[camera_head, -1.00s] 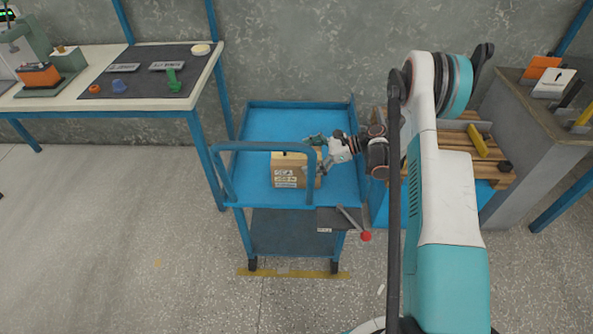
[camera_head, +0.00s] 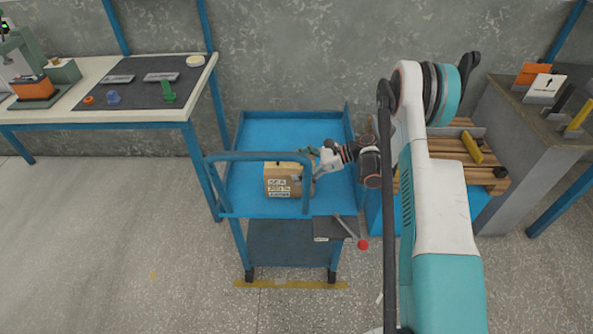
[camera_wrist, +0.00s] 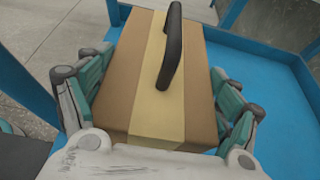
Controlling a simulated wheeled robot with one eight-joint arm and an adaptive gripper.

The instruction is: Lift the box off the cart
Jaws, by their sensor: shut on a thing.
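The brown cardboard box (camera_head: 277,184) with dark print on its front is within the blue cart's (camera_head: 256,135) top tray area, behind the cart's handle rail. I cannot tell whether its underside touches the tray. In the wrist view the box (camera_wrist: 120,85) has a yellow tape strip and a black handle (camera_wrist: 172,45) on top. My gripper (camera_wrist: 160,100) is shut on the box, with teal-padded fingers along its two sides. In the head view my gripper (camera_head: 312,165) reaches the box from the right. The box's underside is hidden.
A workbench (camera_head: 95,65) with a dark mat and small parts stands at the left. A wooden pallet (camera_head: 450,165) and a grey bench (camera_head: 520,130) stand at the right. A red-knobbed lever (camera_head: 350,232) sticks out at the cart's front right. The floor at the left is clear.

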